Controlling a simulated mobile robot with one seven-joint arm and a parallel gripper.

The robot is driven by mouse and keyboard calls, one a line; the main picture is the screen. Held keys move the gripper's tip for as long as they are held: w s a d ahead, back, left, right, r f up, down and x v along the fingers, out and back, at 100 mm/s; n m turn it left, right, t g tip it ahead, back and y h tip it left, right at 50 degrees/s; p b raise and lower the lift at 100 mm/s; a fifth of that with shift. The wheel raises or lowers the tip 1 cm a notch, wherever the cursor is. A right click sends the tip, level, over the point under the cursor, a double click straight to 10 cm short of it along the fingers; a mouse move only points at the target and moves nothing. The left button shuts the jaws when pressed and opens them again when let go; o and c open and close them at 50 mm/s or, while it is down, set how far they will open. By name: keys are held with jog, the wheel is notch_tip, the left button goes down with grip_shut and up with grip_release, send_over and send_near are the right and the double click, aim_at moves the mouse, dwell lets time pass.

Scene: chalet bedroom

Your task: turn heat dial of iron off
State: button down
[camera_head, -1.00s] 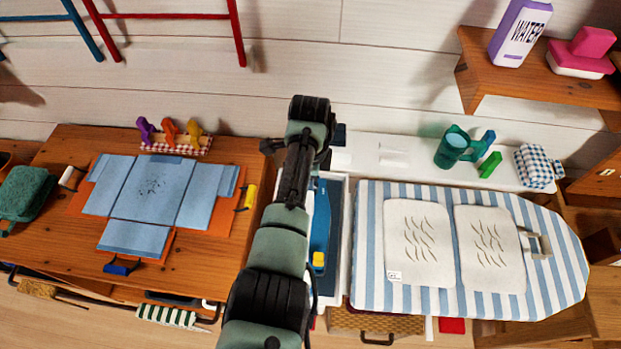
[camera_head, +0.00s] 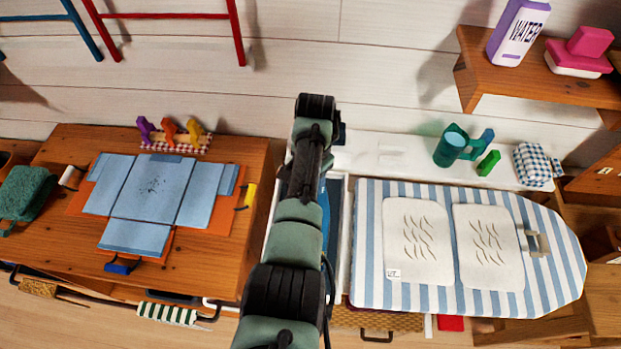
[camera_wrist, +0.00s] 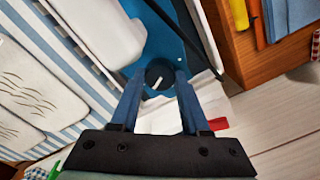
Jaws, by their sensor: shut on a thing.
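The blue iron (camera_wrist: 150,30) lies in the wrist view with a round dark heat dial (camera_wrist: 160,73) that bears a white pointer mark. My gripper (camera_wrist: 159,80) has its two blue fingers on either side of the dial, shut on it. The pointer mark slants between the fingertips. In the head view my arm covers most of the iron; only a blue sliver (camera_head: 324,203) shows beside the arm. My gripper is hidden there behind the arm.
A striped ironing board (camera_head: 370,240) with two white pads stands to the right. A wooden table (camera_head: 70,245) with blue cloth pieces stands to the left. A white ledge (camera_head: 390,150) behind holds a teal cup (camera_head: 452,147). A wooden shelf (camera_head: 490,72) is at upper right.

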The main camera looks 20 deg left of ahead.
jog(key=n, duration=0.6)
jog(key=shift+b, duration=0.35)
jog(key=n, duration=0.6)
jog(key=shift+n+g+b, duration=0.3)
jog(key=shift+b, duration=0.1)
jog(key=shift+c, duration=1.9)
grip_release()
notch_tip(320, 180, up, 13)
jog(key=b, duration=0.1)
jog(key=shift+w+d, duration=0.15)
jog(key=shift+w, duration=0.1)
